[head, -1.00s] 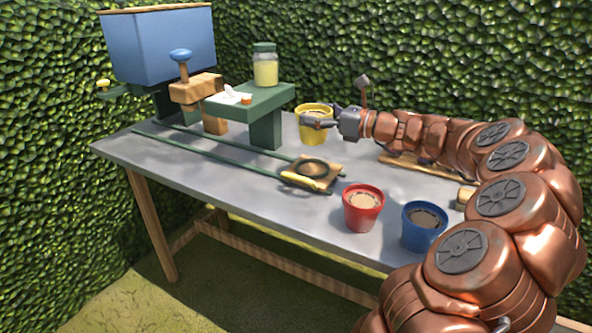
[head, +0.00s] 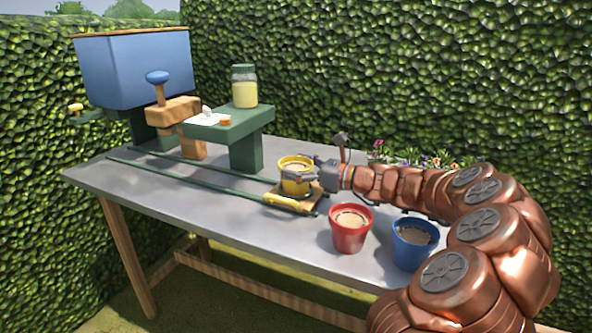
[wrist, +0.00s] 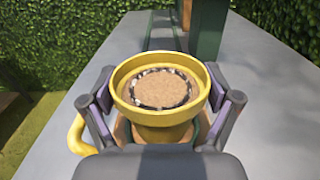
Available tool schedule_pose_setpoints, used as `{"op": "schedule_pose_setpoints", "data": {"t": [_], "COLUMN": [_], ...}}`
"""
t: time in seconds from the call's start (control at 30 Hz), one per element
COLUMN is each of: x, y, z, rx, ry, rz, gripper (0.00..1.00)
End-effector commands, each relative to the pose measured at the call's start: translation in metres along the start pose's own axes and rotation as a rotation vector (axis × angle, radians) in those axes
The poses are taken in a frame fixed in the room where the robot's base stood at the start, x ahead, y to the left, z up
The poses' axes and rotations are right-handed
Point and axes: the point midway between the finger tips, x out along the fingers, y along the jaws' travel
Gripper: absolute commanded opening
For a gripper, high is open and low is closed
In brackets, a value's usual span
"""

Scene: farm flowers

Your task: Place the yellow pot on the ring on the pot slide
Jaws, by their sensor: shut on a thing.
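The yellow pot (head: 296,178) is upright, filled with brown soil, and held between the fingers of my gripper (head: 302,180). In the wrist view the yellow pot (wrist: 163,97) fills the middle, with the fingers of my gripper (wrist: 162,100) against both sides. It is over the pot slide's wooden plate (head: 318,190) at the near end of the green rails. The ring is hidden under the pot, so I cannot tell whether the pot touches it. The slide's yellow handle (head: 288,204) lies in front of the pot.
A red pot (head: 350,228) and a blue pot (head: 413,243) stand at the right front. A green stand (head: 245,125) with a jar (head: 244,86) and the blue hopper (head: 135,70) are at the back left. The table's front left (head: 185,200) is clear.

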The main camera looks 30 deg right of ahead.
Motion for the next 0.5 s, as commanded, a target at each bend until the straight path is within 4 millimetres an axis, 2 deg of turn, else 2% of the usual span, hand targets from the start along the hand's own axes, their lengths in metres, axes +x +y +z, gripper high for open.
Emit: {"op": "schedule_pose_setpoints", "data": {"t": [0.37, 0.4, 0.5], "x": [-0.0002, -0.0002, -0.0002], "y": [-0.0001, -0.0001, -0.0001], "z": [-0.0025, -0.0027, -0.0027], "rx": [-0.002, -0.003, -0.003], "ry": [-0.002, -0.001, -0.001], "rz": [0.0, 0.0, 0.0], "gripper": [0.42, 0.92, 1.0]}}
